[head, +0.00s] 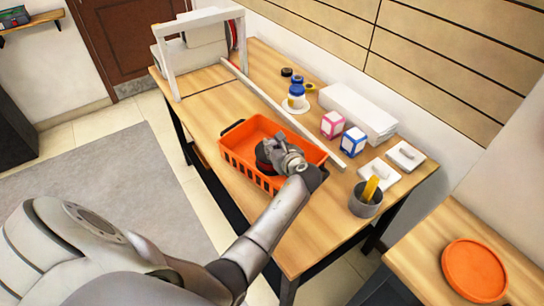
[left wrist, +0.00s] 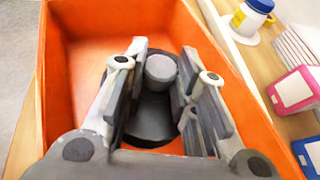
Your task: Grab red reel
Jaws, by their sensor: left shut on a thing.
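My left gripper (head: 290,160) reaches down into an orange basket (head: 232,162) on the wooden table. In the left wrist view its two fingers (left wrist: 163,85) stand either side of a dark round object with a grey knob (left wrist: 152,122) and are shut on it. The dark object also shows in the head view (head: 263,157), inside the basket and partly hidden by the gripper. Its colour looks black and grey, not red. My right gripper is not in view.
A long white bar (head: 285,115) lies behind the basket. A white frame (head: 163,62) stands at the far end.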

